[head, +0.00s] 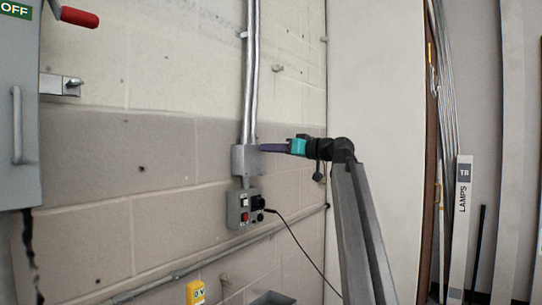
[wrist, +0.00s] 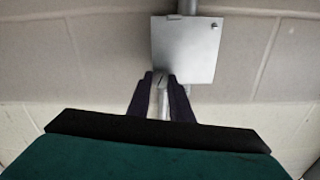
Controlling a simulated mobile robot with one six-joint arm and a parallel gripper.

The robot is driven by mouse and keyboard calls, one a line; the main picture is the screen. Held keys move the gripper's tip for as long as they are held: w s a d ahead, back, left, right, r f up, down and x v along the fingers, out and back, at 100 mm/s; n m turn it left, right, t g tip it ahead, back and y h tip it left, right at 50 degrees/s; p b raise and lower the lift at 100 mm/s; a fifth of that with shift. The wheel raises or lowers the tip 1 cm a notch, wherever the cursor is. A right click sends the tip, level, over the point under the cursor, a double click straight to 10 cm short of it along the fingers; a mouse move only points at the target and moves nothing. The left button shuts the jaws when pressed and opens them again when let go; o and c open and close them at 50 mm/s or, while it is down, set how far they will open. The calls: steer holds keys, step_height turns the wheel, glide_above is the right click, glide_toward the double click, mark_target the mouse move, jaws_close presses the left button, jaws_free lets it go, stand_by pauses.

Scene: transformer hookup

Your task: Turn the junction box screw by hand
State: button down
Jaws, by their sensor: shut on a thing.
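The grey junction box (head: 246,158) is on the block wall below two vertical conduits. In the wrist view its square cover (wrist: 188,52) fills the upper middle, with a small screw at one corner (wrist: 213,27). My gripper (head: 262,148) reaches the box from the right. In the wrist view its dark fingers (wrist: 162,84) are at the cover's lower left corner, closed around a narrow pale grey piece, the junction box screw (wrist: 161,82). A thin dark line shows on its end. The fingers hide its sides, and its contact with the cover is unclear.
A grey switch and outlet box (head: 243,208) with a black cord sits just below. A grey cabinet (head: 18,110) with a red lever handle (head: 80,17) is at the left. A yellow device (head: 195,292) is low on the wall. A pipe crosses the lower wall.

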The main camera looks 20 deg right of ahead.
steer(key=shift+n, duration=0.4)
steer(key=c, duration=1.6)
jaws_free()
steer(key=v, duration=1.3)
steer(key=shift+s+d+f+p, duration=0.1)
steer(key=shift+s+d+p, duration=0.15)
steer(key=shift+s+p, duration=0.1)
